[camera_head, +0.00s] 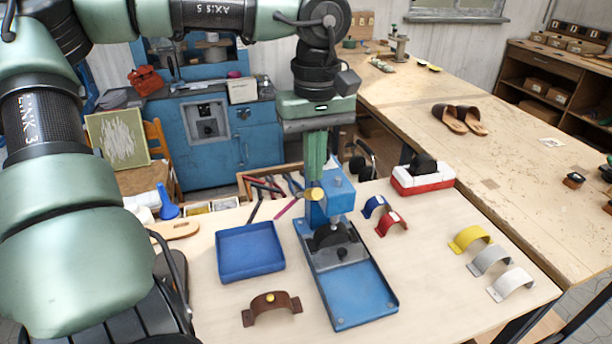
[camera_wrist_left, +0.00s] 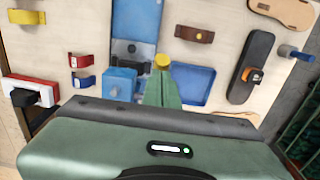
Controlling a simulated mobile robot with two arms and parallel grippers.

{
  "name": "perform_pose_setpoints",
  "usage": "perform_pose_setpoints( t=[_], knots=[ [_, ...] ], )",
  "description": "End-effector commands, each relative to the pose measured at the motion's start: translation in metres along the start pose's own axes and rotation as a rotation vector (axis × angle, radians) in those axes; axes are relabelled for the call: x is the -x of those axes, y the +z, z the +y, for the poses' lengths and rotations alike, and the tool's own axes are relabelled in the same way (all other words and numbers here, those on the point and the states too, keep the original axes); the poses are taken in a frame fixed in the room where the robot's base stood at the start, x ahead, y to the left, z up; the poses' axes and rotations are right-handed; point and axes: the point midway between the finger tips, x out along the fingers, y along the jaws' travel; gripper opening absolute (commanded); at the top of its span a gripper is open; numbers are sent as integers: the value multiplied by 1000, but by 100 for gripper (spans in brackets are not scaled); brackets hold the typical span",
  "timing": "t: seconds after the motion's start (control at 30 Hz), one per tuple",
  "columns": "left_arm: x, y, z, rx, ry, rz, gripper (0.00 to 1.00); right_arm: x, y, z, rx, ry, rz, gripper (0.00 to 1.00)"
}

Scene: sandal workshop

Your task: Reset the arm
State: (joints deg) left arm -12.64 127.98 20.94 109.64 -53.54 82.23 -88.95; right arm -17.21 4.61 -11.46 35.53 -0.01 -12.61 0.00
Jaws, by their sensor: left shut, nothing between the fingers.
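In the left wrist view the closed fingers (camera_wrist_left: 161,85) end close to the press's yellow knob (camera_wrist_left: 163,61). The knob also shows at the fingertips in the head view (camera_head: 314,194); I cannot tell whether they touch it. A black piece (camera_head: 331,237) sits under the press head. My right gripper is not in view.
A blue tray (camera_head: 250,252) and a brown strap with a yellow stud (camera_head: 270,308) lie left of the press. Blue (camera_head: 374,205) and red (camera_head: 391,223) straps, a red-and-white block (camera_head: 424,180), and yellow, grey and white arches (camera_head: 490,262) lie to the right. Bare tabletop separates them.

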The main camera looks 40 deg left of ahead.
Motion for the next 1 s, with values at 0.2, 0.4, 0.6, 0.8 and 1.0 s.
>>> perform_pose_setpoints(
  t=[0.2, 0.4, 0.6, 0.8, 1.0],
  knots=[
    [7, -2, 0, 0, 0, -1, 0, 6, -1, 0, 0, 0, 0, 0],
    [7, -2, 0, 0, 0, -1, 0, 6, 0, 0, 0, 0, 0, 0],
    [7, -2, 0, 0, 0, -1, 0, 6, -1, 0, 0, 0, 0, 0],
    [24, -2, 0, 0, 1, 0, 0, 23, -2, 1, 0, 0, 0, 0],
    [60, -2, 0, 0, 0, 0, 0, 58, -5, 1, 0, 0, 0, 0]
  ],
)
